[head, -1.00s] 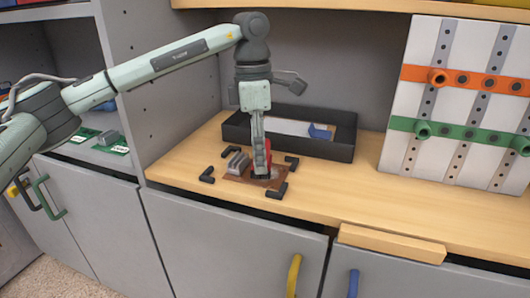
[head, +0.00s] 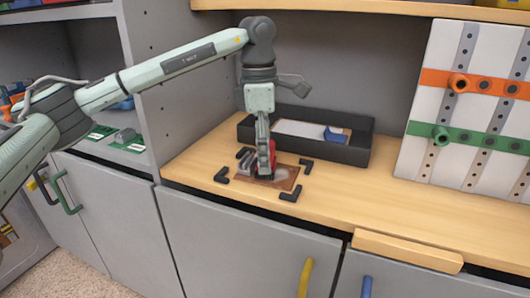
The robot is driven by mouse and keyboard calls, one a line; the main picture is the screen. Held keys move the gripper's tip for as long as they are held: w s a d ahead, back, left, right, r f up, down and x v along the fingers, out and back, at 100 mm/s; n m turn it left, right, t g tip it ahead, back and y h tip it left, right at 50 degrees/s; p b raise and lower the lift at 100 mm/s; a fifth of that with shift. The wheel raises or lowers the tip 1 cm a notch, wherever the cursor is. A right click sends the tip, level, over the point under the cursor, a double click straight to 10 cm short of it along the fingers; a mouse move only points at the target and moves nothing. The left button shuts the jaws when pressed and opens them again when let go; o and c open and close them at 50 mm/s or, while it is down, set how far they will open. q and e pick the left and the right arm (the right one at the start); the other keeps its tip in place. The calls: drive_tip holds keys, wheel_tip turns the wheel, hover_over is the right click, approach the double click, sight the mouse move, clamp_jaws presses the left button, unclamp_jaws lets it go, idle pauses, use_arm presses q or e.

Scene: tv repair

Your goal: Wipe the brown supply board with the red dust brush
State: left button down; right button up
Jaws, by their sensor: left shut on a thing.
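The brown supply board (head: 285,182) lies flat on the wooden worktop between black corner brackets. A grey finned part (head: 246,158) stands at its left end, and a pale patch shows on its bare right part. My left gripper (head: 265,172) points straight down over the middle of the board, shut on the red dust brush (head: 273,158). Only a strip of red shows beside the fingers; the brush's lower end is at or just above the board, and I cannot tell if it touches. My right gripper is out of the picture.
A black tray (head: 355,152) with a white sheet and a blue item stands behind the board. A white panel (head: 415,150) with orange and green rails stands at the right. Green boards (head: 128,141) lie on the left shelf. The worktop right of the board is clear.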

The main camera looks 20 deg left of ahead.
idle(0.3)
use_arm(q)
drive_tip(key=shift+d+f, duration=0.2)
drive_tip(key=shift+d, duration=0.95)
drive_tip(key=shift+s+d, duration=0.1)
drive_tip(key=shift+d, duration=1.1)
